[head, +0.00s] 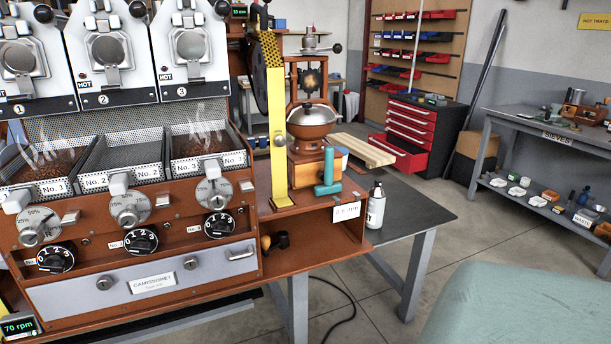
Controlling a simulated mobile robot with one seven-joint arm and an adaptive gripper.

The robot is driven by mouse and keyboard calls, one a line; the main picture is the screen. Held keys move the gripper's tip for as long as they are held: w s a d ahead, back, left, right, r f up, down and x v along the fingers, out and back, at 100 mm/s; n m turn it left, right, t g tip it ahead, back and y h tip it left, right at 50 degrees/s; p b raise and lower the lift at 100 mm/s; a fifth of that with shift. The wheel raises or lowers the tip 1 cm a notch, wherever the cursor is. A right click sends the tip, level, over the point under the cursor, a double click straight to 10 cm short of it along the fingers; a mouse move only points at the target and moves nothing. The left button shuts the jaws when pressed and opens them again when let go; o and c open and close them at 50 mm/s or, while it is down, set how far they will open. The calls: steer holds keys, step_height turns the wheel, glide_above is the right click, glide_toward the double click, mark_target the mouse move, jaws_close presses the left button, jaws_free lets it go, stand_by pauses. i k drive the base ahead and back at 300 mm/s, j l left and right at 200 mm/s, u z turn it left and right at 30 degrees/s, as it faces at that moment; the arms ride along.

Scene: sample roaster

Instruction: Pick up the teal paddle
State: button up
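The teal paddle (328,174) is at the right end of the roaster's orange-brown ledge (296,219). It has an upright stem and a wider low part, and stands in front of the wooden base of a grinder-like device (311,122). A yellow upright guard (279,150) is to its left. I cannot tell whether the paddle is loose or attached to anything. My gripper is not in view.
A white bottle (376,207) with a dark cap stands right of the paddle on the dark table (415,210). A "0.6 mm" label (346,211) is on the ledge front below. The roaster panel (150,283) fills the left.

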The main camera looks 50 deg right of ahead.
mark_target(328, 187)
steer(key=z, duration=1.7)
